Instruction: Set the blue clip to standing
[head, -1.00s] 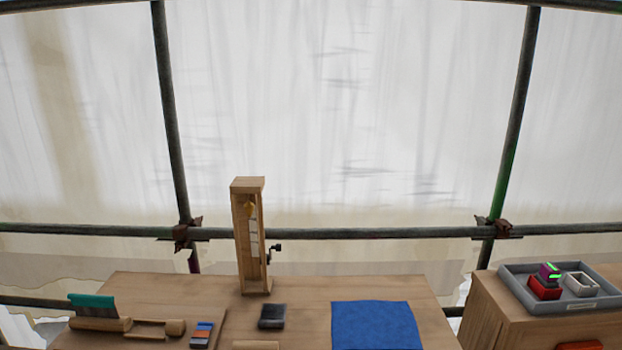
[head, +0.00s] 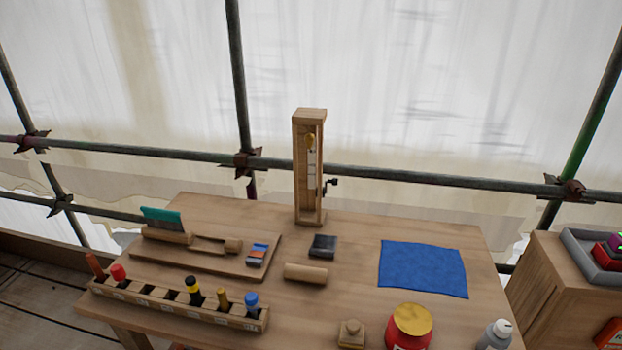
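I cannot make out a blue clip for certain. A small block with blue, orange and dark bands (head: 257,255) lies at the right end of a wooden board (head: 205,268) on the table. A blue-topped piece (head: 252,301) stands in the right end of a slotted wooden rack (head: 180,303) at the table's front left. Neither is clearly a clip. Neither of my grippers shows in the head view.
A tall wooden frame with a crank (head: 308,170) stands at the table's back. A blue cloth (head: 422,268) lies at right. A dark block (head: 323,246), wooden cylinder (head: 305,273), red pot (head: 409,330) and grey bottle (head: 494,336) are also on the table (head: 350,300).

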